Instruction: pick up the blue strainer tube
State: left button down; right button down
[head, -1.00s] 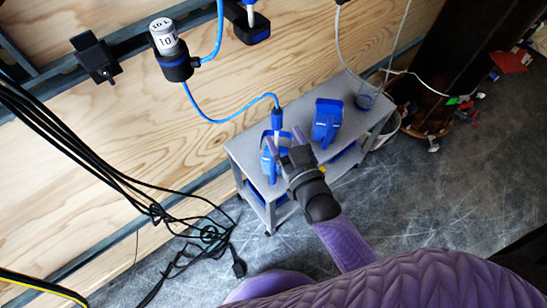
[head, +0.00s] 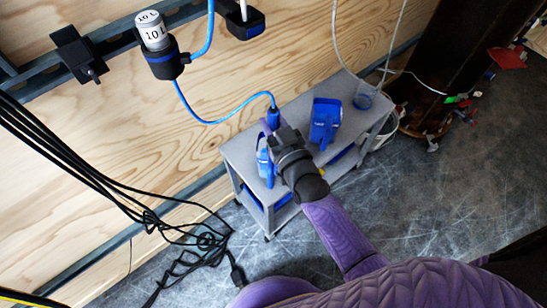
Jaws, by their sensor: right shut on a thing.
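The blue strainer tube (head: 274,117) is at the end of a blue hose, over the grey cart. Its top shows just beyond my right gripper (head: 269,131), which is shut on it. The gripper body hides the lower part of the tube. A blue container (head: 264,162) on the cart stands just below and left of the gripper, partly covered by it. I cannot tell whether the tube's lower end is still inside it. My left gripper is not in view.
The grey cart (head: 233,152) stands against the wooden wall. The blue hose (head: 205,121) runs up to a filter (head: 160,45) on the wall. Black cables (head: 180,235) lie on the floor at left.

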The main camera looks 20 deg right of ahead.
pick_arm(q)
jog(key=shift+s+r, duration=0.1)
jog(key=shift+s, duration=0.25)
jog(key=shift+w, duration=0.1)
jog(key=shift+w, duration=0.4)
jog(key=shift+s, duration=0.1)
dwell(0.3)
